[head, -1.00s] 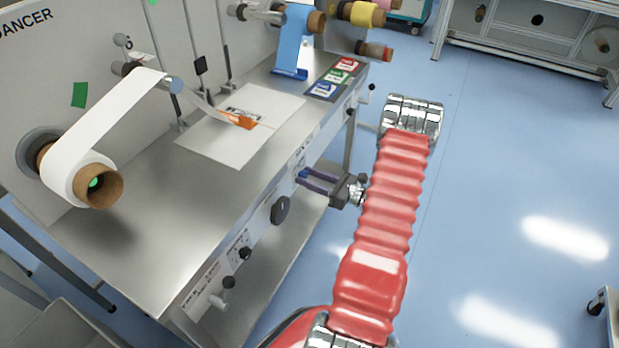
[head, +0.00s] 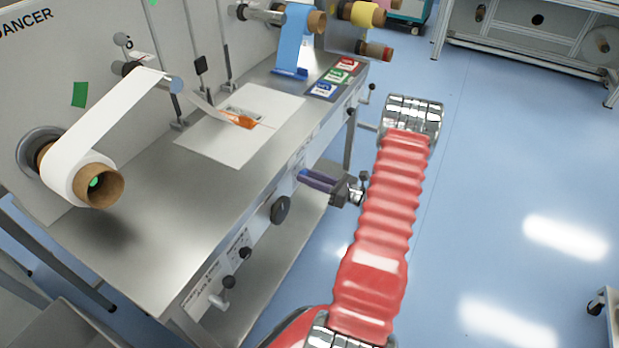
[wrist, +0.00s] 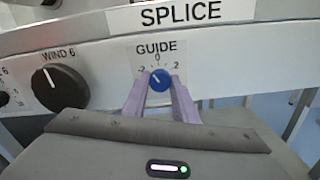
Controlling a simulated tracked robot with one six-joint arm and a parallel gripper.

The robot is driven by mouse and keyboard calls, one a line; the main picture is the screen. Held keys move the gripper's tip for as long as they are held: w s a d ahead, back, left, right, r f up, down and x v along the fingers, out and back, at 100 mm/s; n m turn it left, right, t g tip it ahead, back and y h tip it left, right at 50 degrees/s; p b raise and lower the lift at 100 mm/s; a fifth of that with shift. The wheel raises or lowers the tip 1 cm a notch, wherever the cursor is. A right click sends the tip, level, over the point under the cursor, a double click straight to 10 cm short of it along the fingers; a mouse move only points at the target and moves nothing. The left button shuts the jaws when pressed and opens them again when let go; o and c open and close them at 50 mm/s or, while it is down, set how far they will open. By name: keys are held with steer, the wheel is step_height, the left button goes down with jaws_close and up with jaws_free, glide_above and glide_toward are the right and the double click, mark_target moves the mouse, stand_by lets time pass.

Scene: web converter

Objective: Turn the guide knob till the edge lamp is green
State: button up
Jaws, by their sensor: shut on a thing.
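The guide knob (wrist: 159,79) is small and blue, under the word GUIDE and a scale with 0 at the top and 2 at each side. Its white mark appears to point up and a little left of 0. My gripper (head: 303,176) reaches the front rail of the machine; its two purple fingers are shut on the knob, one at each side, as the wrist view shows. In the head view the knob is hidden by the fingers. I cannot make out the edge lamp in either view. The green light in the wrist view is on my gripper's housing.
A larger black knob (wrist: 60,88) marked WIND 6 is left of the guide knob. The black knob (head: 280,210) also shows on the rail in the head view. A white sheet (head: 238,124) lies on the steel table (head: 150,240).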

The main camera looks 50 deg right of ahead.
steer(key=o, duration=1)
steer(key=shift+o, duration=0.2)
steer(key=v, duration=1.4)
steer(key=shift+w, duration=0.1)
